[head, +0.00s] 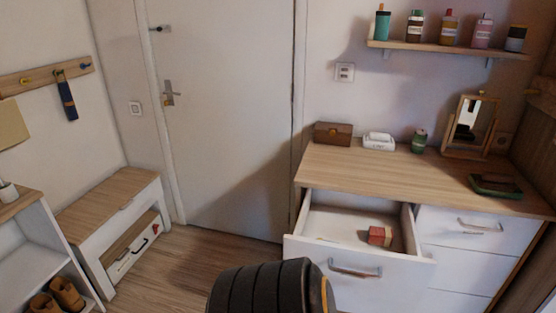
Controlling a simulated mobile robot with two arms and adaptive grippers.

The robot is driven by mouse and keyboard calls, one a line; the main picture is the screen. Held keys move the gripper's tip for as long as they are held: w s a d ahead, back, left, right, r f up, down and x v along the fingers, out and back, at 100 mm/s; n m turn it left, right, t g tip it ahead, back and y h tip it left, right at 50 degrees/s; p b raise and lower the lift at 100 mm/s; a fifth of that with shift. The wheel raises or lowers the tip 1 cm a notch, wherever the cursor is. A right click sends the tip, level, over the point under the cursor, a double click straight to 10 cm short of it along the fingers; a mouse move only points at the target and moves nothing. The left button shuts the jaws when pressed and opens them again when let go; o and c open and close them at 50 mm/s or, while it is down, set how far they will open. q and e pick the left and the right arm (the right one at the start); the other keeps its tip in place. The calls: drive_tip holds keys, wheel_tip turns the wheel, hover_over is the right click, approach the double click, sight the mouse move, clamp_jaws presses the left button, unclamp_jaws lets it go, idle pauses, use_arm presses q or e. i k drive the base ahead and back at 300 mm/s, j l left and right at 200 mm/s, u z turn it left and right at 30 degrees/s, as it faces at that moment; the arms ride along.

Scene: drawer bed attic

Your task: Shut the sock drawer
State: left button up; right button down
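A drawer (378,281) with a white front and a dark bar handle (355,270) stands pulled well out at the upper left of the white dresser. Its inside is visible from above. I see no socks and no label, so I cannot confirm that this is the sock drawer. Neither of my grippers is in view.
The dresser top (400,177) carries a brown box (333,133), a white case (379,141), a mirror (468,127) and a dark tray (496,185). The right-hand drawers (478,226) are shut. A low bench (110,205) stands left. Wooden floor (205,262) is clear before the door.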

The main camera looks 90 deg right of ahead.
sight(398, 272)
drive_tip(key=z, duration=3.35)
